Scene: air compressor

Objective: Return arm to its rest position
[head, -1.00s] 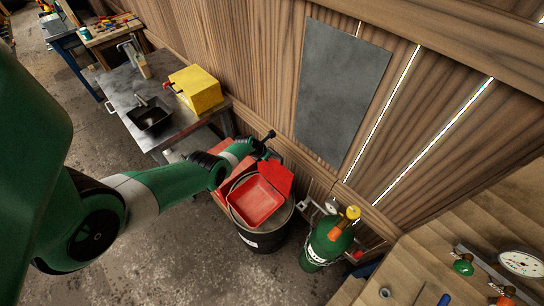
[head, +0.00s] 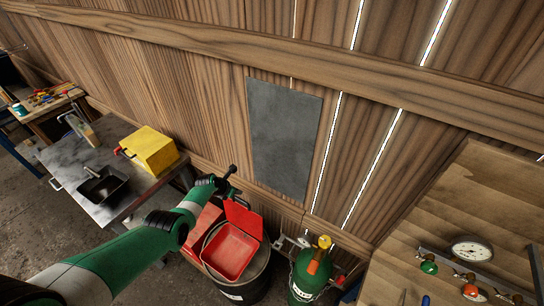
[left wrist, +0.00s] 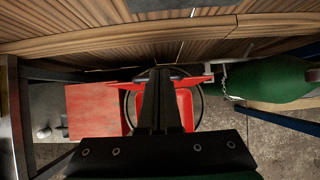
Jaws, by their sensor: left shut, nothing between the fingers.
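My left arm, green with a pale grey band, comes in from the lower left in the head view. Its left gripper (head: 226,177) is dark and stands near the wooden wall, by the raised red flap behind the red tray (head: 229,252). In the left wrist view the gripper's black fingers (left wrist: 160,92) are together with nothing between them, and they cover the middle of the red tray (left wrist: 184,108). I cannot tell whether the gripper touches the flap. My right gripper is not in view.
The red tray sits on a dark drum (head: 256,285). A green gas cylinder (head: 303,280) stands right of it. A metal table (head: 75,160) at left holds a yellow box (head: 150,149) and a black tray (head: 104,187). A gauge (head: 471,249) is at right. The wooden wall (head: 210,90) is close behind.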

